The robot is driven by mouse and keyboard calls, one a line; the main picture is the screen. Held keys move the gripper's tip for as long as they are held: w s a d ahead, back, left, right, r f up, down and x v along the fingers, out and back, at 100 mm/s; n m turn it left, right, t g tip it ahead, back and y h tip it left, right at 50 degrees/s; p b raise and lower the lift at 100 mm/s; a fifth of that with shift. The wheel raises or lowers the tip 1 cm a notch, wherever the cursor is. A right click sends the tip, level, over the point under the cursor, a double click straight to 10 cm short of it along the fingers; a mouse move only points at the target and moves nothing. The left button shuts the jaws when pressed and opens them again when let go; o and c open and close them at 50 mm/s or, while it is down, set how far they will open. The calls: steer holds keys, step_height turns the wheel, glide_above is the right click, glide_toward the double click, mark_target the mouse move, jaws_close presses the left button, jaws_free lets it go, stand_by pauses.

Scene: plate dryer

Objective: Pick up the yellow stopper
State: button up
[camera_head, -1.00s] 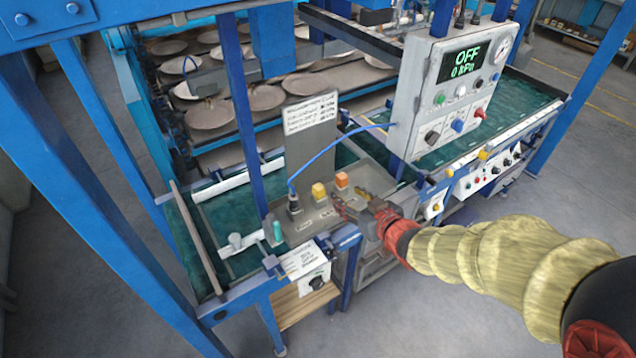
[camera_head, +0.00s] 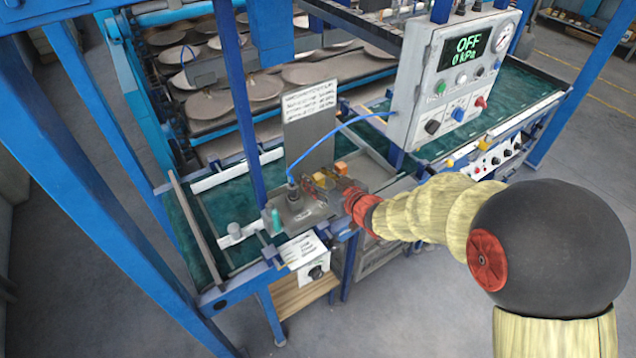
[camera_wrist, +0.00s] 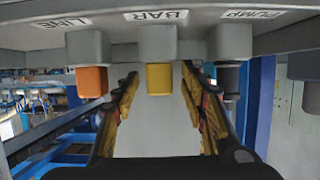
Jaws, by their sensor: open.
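The yellow stopper (camera_wrist: 159,79) sits in a grey socket marked BAR in the wrist view, which looks upside down. It lies between the two fingers of my gripper (camera_wrist: 160,88), with a visible gap on each side. In the head view my gripper (camera_head: 322,182) is at the grey socket panel and largely covers the yellow stopper. The fingers are open and hold nothing.
An orange stopper (camera_wrist: 91,82) sits in the LINE socket on one side. A dark plug (camera_wrist: 229,78) sits in the PUMP socket on the other, with a blue hose (camera_head: 330,135) rising from it. An upright grey sign plate (camera_head: 309,125) stands close behind. The control box (camera_head: 455,85) hangs right.

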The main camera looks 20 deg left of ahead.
steer(key=shift+c, duration=0.2)
steer(key=c, duration=1)
steer(key=shift+r, duration=0.15)
steer(key=shift+c, duration=0.2)
